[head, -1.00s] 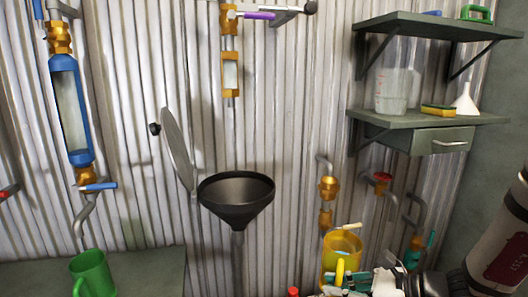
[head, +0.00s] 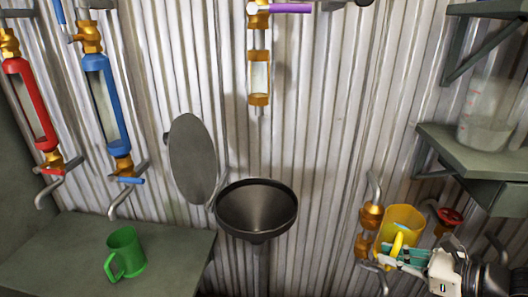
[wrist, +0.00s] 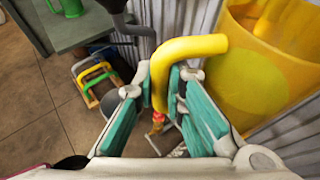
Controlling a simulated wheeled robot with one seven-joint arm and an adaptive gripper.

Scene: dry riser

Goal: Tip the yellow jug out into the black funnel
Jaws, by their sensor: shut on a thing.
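The yellow jug (head: 402,222) is at the lower right of the head view, upright or nearly so, in front of the corrugated wall. It fills the upper right of the wrist view (wrist: 262,75), with yellow content visible through its wall. My gripper (head: 392,256) is shut on the jug's handle; the wrist view shows its teal pads (wrist: 168,92) on either side of the yellow handle. The black funnel (head: 257,210) is open at the top, left of the jug and apart from it. Its round grey lid (head: 192,158) stands raised at its left.
A green mug (head: 125,252) stands on the grey bench (head: 60,258) at left. Brass valve fittings (head: 370,217) and a red handwheel (head: 448,216) are close around the jug. A shelf (head: 470,160) with a clear jug (head: 485,115) is at right. The wall between funnel and brass fittings is clear.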

